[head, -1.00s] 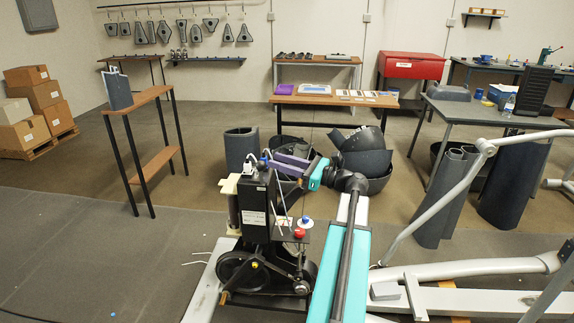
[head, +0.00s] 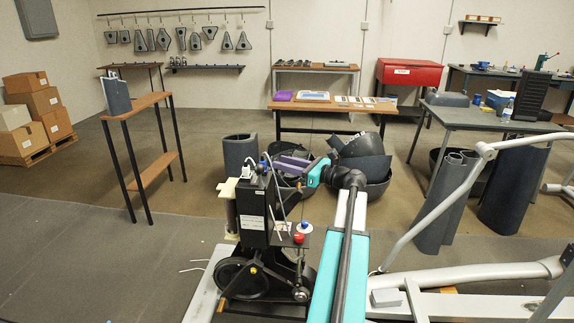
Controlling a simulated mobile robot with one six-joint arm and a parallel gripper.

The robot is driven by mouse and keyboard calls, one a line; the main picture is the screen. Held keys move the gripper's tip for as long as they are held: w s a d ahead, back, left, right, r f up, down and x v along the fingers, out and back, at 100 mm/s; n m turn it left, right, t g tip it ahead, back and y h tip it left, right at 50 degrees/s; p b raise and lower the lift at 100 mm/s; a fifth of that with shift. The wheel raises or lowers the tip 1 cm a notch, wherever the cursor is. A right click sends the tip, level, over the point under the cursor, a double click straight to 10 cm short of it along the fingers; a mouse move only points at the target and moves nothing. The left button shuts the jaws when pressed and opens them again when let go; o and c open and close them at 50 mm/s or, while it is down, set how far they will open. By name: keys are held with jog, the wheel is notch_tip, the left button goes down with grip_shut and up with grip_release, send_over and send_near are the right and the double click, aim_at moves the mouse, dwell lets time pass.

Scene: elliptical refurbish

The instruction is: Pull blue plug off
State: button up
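The black upright unit (head: 252,212) of the elliptical stands at the centre, with a flywheel low on it. A small blue spot, probably the blue plug (head: 262,164), shows at its top beside white connectors (head: 246,169). A thin pale cable curves down there. My arm reaches from the lower right, with a teal wrist joint (head: 316,172). My gripper (head: 277,168) is at the unit's top, right of the blue spot. Its fingers are too small and dark to tell whether they touch the plug. A red knob (head: 298,238) and a blue-and-white knob (head: 305,228) sit on the unit's right side.
The elliptical's grey frame tubes (head: 440,205) fill the right side. Dark bins and curved covers (head: 362,160) stand behind my wrist. A narrow wooden-topped stand (head: 140,104) is at the left. The floor (head: 90,250) at lower left is clear.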

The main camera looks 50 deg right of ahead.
jog(key=w, duration=0.4)
jog(key=w+a, duration=0.1)
jog(key=w, duration=0.3)
jog(key=w+a, duration=0.1)
jog(key=w, duration=0.4)
jog(key=shift+a, duration=0.1)
grip_shut()
